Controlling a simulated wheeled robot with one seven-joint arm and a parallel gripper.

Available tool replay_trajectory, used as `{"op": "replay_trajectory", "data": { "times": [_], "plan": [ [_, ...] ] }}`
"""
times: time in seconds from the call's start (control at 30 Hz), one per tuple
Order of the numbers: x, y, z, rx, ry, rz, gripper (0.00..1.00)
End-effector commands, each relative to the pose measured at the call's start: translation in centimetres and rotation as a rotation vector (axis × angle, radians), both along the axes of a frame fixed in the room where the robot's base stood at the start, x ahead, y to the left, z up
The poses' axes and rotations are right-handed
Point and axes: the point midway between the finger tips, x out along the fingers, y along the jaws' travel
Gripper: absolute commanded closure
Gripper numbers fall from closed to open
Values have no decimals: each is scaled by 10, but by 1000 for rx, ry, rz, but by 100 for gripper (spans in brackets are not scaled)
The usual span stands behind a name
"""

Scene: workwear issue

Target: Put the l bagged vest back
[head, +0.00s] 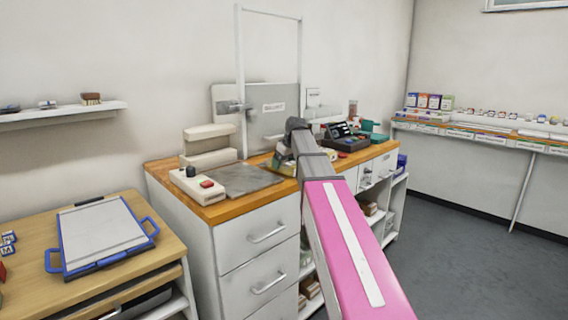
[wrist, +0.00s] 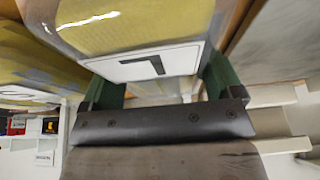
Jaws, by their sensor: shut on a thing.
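The bagged vest (wrist: 130,25) is yellow in clear plastic, with a white label (wrist: 155,63) whose dark letter reads as an L turned around. It fills the top of the wrist view. My gripper (wrist: 163,83) has its green fingers on either side of the label end and is shut on this bag. In the head view my gripper (head: 284,158) is over the wooden-topped counter, and the vest is mostly hidden by my arm. Another yellow bagged item (wrist: 35,70) lies at the left of the wrist view; its size is not readable.
The counter (head: 215,212) carries a cream press-like machine (head: 205,150) and a dark device (head: 343,135). A blue-edged board (head: 103,235) lies on the lower wooden table (head: 165,247). A stocked shelf (head: 480,135) lines the right wall. Grey floor at right is clear.

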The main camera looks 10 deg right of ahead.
Motion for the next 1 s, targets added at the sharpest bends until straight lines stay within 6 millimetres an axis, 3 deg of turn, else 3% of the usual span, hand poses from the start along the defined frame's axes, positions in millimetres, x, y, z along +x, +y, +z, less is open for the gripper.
{"op": "replay_trajectory", "data": {
  "times": [0.03,0.07,0.1,0.47,1.0],
  "plan": [
    [0,0,-2,0,0,0,40],
    [0,0,-1,0,0,0,8],
    [0,0,-1,0,0,0,0],
    [-2,-1,7,0,0,0,0],
    [-31,-21,91,0,-2,0,0]
  ]
}}
